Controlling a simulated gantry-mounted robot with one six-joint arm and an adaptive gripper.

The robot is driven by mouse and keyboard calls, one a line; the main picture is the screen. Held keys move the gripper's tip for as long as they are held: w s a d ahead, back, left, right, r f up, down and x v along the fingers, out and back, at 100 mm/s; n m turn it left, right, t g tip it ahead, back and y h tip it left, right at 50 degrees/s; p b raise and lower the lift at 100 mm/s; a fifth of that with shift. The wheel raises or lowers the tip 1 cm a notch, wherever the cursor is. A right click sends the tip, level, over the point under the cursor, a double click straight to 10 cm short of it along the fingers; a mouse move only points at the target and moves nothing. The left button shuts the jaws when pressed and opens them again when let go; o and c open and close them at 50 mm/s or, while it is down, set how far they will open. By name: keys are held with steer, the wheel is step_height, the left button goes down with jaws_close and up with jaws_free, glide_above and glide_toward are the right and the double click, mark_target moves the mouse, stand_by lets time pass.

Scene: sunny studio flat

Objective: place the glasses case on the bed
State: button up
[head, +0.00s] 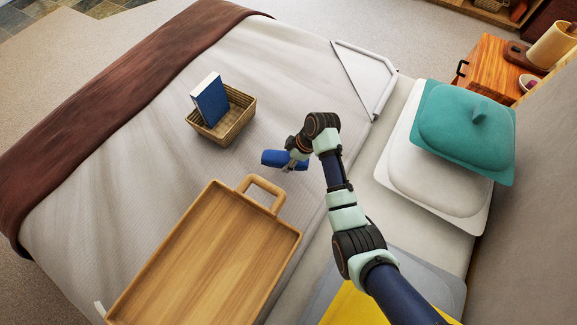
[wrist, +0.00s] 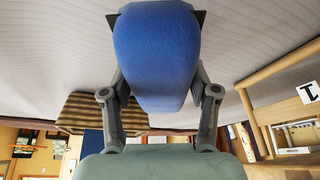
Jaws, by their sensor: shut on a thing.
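The glasses case (head: 273,158) is blue and rounded, held over the grey-white bed (head: 298,88) between a basket and a wooden tray. In the wrist view the case (wrist: 157,55) fills the upper middle, between the two fingers. My gripper (head: 290,160) is shut on it; the fingers also show in the wrist view (wrist: 158,22). The bed cover (wrist: 50,40) lies beyond the case there. I cannot tell how large the gap between case and cover is.
A wicker basket (head: 239,117) with a blue book (head: 211,103) stands on the bed, left of the case. A wooden tray (head: 205,255) with a handle lies in front. Pillows (head: 467,128) are at right. The cover toward the back is clear.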

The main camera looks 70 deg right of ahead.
steer(key=shift+f+b, duration=1)
steer(key=shift+f, duration=1.2)
steer(key=shift+f, duration=0.15)
steer(key=o, duration=1.2)
steer(key=shift+o, duration=0.2)
steer(key=p+v, duration=0.5)
steer(key=v, duration=0.7)
steer(key=shift+p, duration=0.4)
